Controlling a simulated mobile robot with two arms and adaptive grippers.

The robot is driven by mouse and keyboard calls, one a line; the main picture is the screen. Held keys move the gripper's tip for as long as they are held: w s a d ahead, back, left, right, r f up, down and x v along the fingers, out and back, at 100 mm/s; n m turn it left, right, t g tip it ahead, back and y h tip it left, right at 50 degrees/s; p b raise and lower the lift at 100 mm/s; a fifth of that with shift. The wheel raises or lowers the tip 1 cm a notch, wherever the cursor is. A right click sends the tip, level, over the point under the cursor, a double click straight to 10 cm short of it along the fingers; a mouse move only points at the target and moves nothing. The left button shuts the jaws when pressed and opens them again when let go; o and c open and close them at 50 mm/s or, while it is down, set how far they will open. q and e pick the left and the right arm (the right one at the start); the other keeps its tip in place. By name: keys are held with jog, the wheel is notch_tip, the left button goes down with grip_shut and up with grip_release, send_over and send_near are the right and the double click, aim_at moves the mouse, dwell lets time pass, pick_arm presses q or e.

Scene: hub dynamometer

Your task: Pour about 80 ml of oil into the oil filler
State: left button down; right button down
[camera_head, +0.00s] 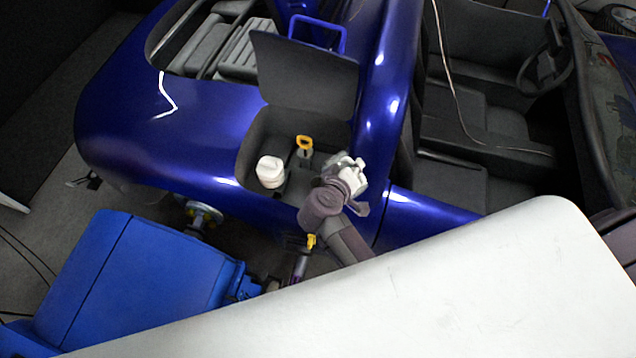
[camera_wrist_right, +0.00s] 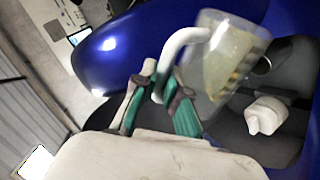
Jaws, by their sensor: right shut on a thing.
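In the right wrist view a clear jug (camera_wrist_right: 232,45) with a pale handle (camera_wrist_right: 184,42) holds yellowish oil. My right gripper (camera_wrist_right: 166,92) is shut on the handle, and the jug looks tilted in that view. In the head view my right gripper (camera_head: 348,175) is over the right front edge of the open bay (camera_head: 258,128) in the blue car; the jug is hard to make out there. A dark round opening (camera_wrist_right: 262,66), perhaps the oil filler, shows beside the jug. I cannot tell whether oil is flowing. My left gripper is not in view.
A white capped container (camera_head: 270,171) stands in the bay, left of my gripper; it also shows in the wrist view (camera_wrist_right: 265,115). The raised dark lid (camera_head: 305,75) stands at the back. A blue machine (camera_head: 140,280) is at lower left.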

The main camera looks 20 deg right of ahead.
jog(key=shift+s+d+r+m+t, duration=0.2)
jog(key=shift+s+r+m+t, duration=0.05)
jog(key=shift+s+m+t, duration=0.15)
notch_tip(320, 180, down, 2)
jog(key=shift+s+d+f+m+t+b, duration=0.1)
jog(key=shift+s+m+t+b, duration=0.05)
jog(key=shift+m+t+b, duration=0.3)
jog(key=shift+s+d+m+t, duration=0.2)
jog(key=shift+s+m+t, duration=0.05)
jog(key=shift+s+t, duration=0.1)
jog(key=shift+w, duration=0.1)
